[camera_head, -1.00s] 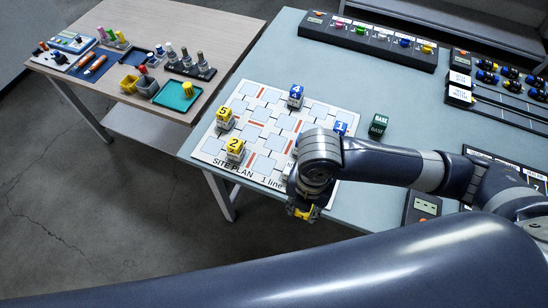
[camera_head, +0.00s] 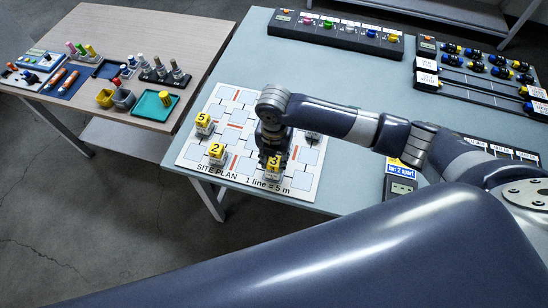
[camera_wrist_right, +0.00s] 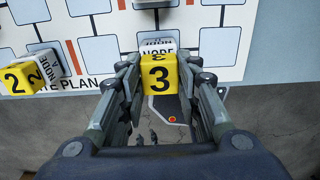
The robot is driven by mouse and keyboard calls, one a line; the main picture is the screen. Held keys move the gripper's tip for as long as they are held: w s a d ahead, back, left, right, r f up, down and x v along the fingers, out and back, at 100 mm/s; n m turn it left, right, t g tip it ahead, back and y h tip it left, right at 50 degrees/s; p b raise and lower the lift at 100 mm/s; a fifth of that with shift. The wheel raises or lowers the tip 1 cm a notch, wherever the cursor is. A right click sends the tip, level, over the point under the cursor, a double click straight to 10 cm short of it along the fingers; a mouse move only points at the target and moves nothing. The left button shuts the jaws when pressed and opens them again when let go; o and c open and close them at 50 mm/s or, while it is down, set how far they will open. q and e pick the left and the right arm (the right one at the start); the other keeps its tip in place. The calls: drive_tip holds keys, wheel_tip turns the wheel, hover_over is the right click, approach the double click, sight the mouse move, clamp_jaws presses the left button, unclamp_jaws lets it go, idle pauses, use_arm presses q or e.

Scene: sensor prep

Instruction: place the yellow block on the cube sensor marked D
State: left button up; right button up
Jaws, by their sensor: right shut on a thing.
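My right gripper (camera_head: 273,158) is shut on a yellow block marked 3 (camera_head: 274,164), above the front edge of the site plan. In the right wrist view the yellow block (camera_wrist_right: 160,74) sits between the fingers (camera_wrist_right: 158,90). A white cube with a NODE label (camera_wrist_right: 158,46) shows just behind it. In the head view a pale cube (camera_head: 272,174) shows directly under the block. I cannot tell whether they touch. No letter D is readable. My left gripper is not in view.
The white site plan (camera_head: 300,182) lies on the grey-blue table (camera_head: 345,80). Yellow-topped cubes marked 2 (camera_head: 216,151) and 5 (camera_head: 203,121) stand to the left. My right arm covers the plan's back middle. A wooden side table (camera_head: 185,35) stands at the left.

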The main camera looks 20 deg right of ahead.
drive_tip(key=shift+f, duration=0.4)
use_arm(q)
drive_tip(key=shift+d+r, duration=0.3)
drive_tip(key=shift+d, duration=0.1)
use_arm(e)
drive_tip(key=shift+f, duration=0.25)
drive_tip(key=shift+f, duration=0.15)
drive_tip(key=o, duration=0.9)
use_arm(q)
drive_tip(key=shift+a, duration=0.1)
